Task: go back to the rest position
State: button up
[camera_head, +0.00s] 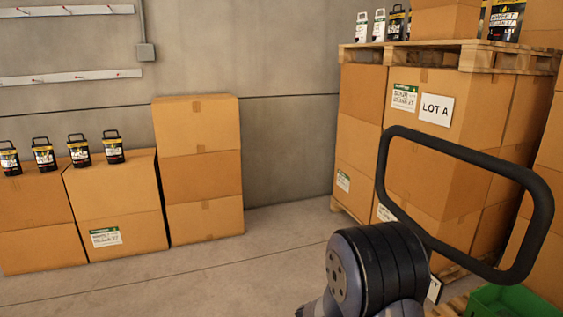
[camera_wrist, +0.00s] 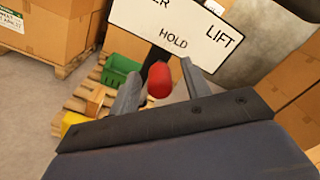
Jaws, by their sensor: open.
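My gripper (camera_wrist: 161,88) is open in the wrist view, its two grey fingers apart. A red knob (camera_wrist: 160,80) shows between the fingertips, with a dark stem behind it. The fingers do not appear to press on it, and I cannot tell how deep it sits between them. Behind it is a tilted white sign (camera_wrist: 178,28) reading "HOLD" and "LIFT", its other word partly cut off. In the head view only a dark rounded link of my arm shows at the bottom; the gripper is out of that view.
A pallet stack marked LOT A (camera_head: 436,110) stands at right, behind a black loop frame (camera_head: 545,215). A green crate (camera_head: 510,302) is at lower right. Floor at centre is clear.

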jog(key=m+b, duration=0.1)
jog(key=b, duration=0.1)
jog(key=s+m+b, duration=0.1)
jog(key=b, duration=0.2)
jog(key=shift+s+d+f+m, duration=0.2)
jog(key=shift+s+m, duration=0.1)
jog(key=shift+m, duration=0.1)
